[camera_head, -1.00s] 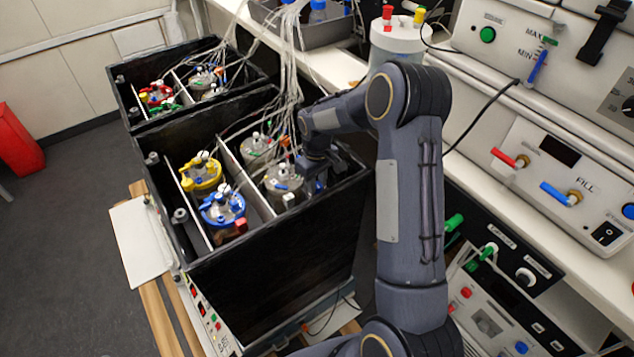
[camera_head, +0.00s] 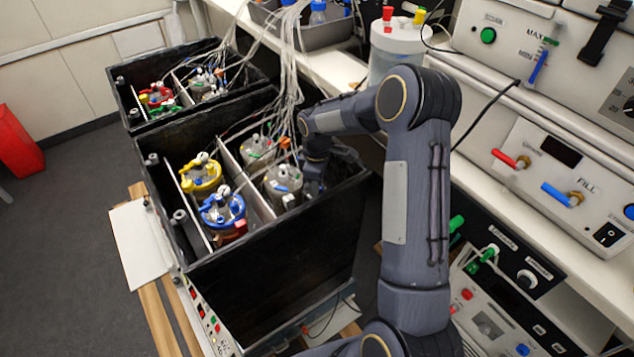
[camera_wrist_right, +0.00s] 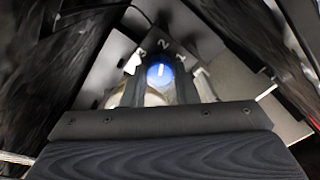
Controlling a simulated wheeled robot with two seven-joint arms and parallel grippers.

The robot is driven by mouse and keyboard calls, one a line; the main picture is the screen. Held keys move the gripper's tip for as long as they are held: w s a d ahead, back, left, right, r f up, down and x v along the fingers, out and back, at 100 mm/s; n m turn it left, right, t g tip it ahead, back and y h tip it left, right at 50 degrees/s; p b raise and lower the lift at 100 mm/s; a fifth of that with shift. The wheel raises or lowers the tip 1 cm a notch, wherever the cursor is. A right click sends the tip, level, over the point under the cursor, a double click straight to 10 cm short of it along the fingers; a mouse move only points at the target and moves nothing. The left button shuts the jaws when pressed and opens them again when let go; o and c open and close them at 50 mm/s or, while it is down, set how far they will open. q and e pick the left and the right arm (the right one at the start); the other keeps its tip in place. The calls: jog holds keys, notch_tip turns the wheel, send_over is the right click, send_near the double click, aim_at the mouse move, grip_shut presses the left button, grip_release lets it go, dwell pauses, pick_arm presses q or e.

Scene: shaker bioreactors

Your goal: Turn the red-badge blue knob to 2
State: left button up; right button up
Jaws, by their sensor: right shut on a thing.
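In the right wrist view, a blue knob (camera_wrist_right: 158,74) with a short white pointer line sits on a grey plate with white numerals around it. The line points up, roughly toward the numeral 2 (camera_wrist_right: 165,45). My right gripper (camera_wrist_right: 160,84) has one finger on each side of the knob and is shut on it. In the head view, my right gripper (camera_head: 315,184) reaches down into the near black box, at its right inner side; the arm and box hide the knob there. I cannot make out the red badge. My left gripper is not in view.
The near black box (camera_head: 290,275) has tall walls around the gripper. Lidded vessels with yellow (camera_head: 201,172) and blue (camera_head: 222,207) tops stand left of it, a grey-topped vessel (camera_head: 284,180) close beside it. Tubes (camera_head: 290,75) hang behind. A white bench (camera_head: 335,68) lies behind right.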

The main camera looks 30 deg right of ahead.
dwell(0.3)
jog(key=o, duration=1)
jog(key=shift+r, duration=3.95)
jog(key=s+a+r+m+t+y, duration=0.1)
jog(key=s+a+r+m+t, duration=0.15)
jog(key=s+r, duration=0.6)
jog(key=s+a+r+m+t+y, duration=0.1)
jog(key=s+a+m, duration=0.1)
jog(key=s, duration=0.4)
jog(key=s+a+r+m+t+y+p, duration=0.1)
jog(key=s+a+r+m, duration=0.1)
jog(key=s, duration=0.5)
jog(key=s+a+r+m+t+p, duration=0.1)
jog(key=s+a+m, duration=0.3)
jog(key=s, duration=0.3)
jog(key=shift+s+a+r+m+y, duration=0.15)
jog(key=shift+s+a+m+y, duration=0.1)
jog(key=shift+a+y, duration=0.25)
